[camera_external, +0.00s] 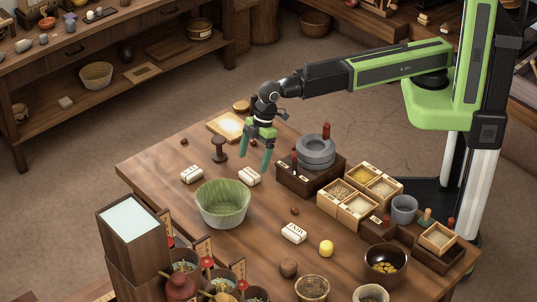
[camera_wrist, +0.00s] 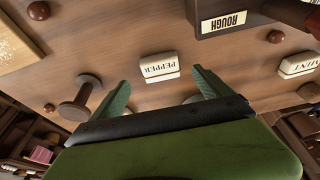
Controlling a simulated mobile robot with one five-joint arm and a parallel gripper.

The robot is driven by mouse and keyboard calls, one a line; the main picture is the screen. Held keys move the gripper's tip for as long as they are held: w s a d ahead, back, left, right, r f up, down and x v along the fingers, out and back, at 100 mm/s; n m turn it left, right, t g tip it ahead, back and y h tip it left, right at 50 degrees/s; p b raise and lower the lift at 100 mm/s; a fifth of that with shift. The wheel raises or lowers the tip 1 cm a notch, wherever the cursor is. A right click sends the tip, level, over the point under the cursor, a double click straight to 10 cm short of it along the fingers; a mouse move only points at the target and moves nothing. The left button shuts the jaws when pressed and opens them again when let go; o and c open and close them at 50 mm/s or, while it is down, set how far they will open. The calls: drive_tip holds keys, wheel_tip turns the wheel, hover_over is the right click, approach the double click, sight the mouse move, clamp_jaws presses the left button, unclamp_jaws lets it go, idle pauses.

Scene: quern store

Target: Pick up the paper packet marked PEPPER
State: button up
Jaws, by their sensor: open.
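The paper packet marked PEPPER (camera_wrist: 159,67) is a small white block with dark lettering, lying flat on the wooden table. In the external view it is the white packet (camera_external: 249,177) between the green bowl and the stone quern. My gripper (camera_external: 260,154) hangs above the table, just behind and above this packet. In the wrist view my gripper (camera_wrist: 160,80) is open, with its green fingers spread either side of the packet's line. Nothing is between the fingers, and they do not appear to touch the packet.
A green bowl (camera_external: 222,207) stands close in front of the packet. The quern (camera_external: 316,152) on its box marked ROUGH (camera_wrist: 226,20) is to the right. A dark spool (camera_external: 219,149) stands to the left. Other white packets lie nearby, including MINT (camera_external: 293,233).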

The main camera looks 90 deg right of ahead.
sight(250, 173)
drive_tip(key=b+x, duration=0.4)
drive_tip(key=x, duration=0.1)
drive_tip(key=shift+a+f+b, duration=0.1)
drive_tip(key=shift+f+b, duration=0.05)
drive_tip(key=shift+b, duration=0.15)
drive_tip(key=shift+r, duration=0.25)
drive_tip(key=c, duration=1.4)
